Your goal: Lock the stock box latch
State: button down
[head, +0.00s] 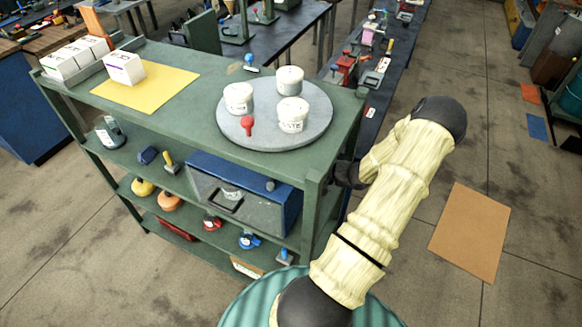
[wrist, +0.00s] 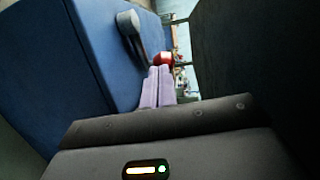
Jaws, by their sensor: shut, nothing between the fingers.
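The stock box, a blue box (head: 248,188), sits on the upper shelf of the green cart in the head view. A dark handle-like piece (head: 224,200) shows on its grey front. In the wrist view, a blue surface (wrist: 85,50), which looks like the box, fills the left, with a grey lever-like part (wrist: 130,27) on it. A red rounded piece (wrist: 163,58) is just past my fingertips; I cannot tell if it belongs to the latch or if I touch it. My gripper (wrist: 159,70) is shut and empty. In the head view it is hidden behind the cart's corner post.
The green cart's corner post (head: 313,215) stands close to my arm. A round grey tray (head: 260,142) with white tubs and a red-topped item sits on top. The lower shelf holds several small tools. Floor to the right is open, with a brown mat (head: 470,232).

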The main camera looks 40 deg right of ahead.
jog(key=shift+w+f+b, duration=0.15)
jog(key=shift+w+b, duration=0.15)
jog(key=shift+b, duration=0.35)
jog(key=shift+w, duration=0.15)
jog(key=shift+s+d+f+b, duration=0.1)
jog(key=shift+s+d+b, duration=0.2)
jog(key=shift+d, duration=0.1)
jog(key=b+v, duration=0.4)
jog(key=v, duration=0.8)
jog(key=shift+d+f+b, duration=0.25)
jog(key=shift+d+b, duration=0.1)
jog(key=shift+d, duration=0.3)
